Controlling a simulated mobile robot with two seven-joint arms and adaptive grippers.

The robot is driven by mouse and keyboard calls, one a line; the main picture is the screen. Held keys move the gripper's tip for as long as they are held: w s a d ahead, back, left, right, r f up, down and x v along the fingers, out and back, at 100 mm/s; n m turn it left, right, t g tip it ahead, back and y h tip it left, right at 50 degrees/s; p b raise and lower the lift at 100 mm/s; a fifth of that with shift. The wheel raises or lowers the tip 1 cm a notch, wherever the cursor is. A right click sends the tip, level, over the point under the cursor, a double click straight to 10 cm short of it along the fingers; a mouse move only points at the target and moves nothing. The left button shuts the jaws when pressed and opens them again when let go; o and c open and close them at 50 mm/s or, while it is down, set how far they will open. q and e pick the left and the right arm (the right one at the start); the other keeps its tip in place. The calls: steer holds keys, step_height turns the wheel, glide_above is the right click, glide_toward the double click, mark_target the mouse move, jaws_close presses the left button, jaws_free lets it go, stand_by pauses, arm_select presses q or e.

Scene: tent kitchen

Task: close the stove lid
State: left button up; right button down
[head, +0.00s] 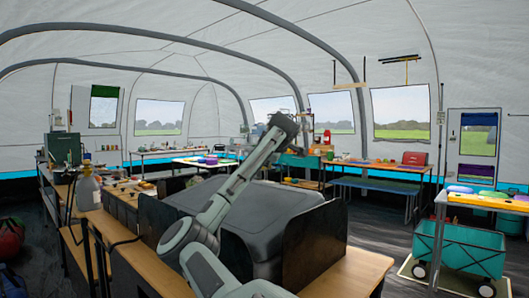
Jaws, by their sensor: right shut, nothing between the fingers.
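A large dark grey stove (275,197) with a broad, rounded top stands on the wooden counter in front of me. The grey top looks like its lid, but I cannot tell whether it is fully down. A dark upright panel (313,243) stands at its right side and another (160,219) at its left. My right arm reaches up across the front of the stove and hides part of it. My right gripper (287,122) is shut and empty, raised above and beyond the stove's top. My left gripper is not in view.
Bare wooden counter (352,272) shows at the front right. A gas bottle (88,190) stands on the left counter. A teal wagon (458,247) is on the floor at right, beside a table. Dark floor is open between the counter and wagon.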

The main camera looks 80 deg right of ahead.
steer(key=shift+s+d+f+y, duration=0.1)
steer(key=shift+d+f+y, duration=0.1)
steer(key=shift+f+y, duration=0.15)
stand_by(0.3)
steer(key=v, duration=1.2)
steer(key=shift+s+a+f, duration=0.1)
steer(key=shift+f, duration=0.15)
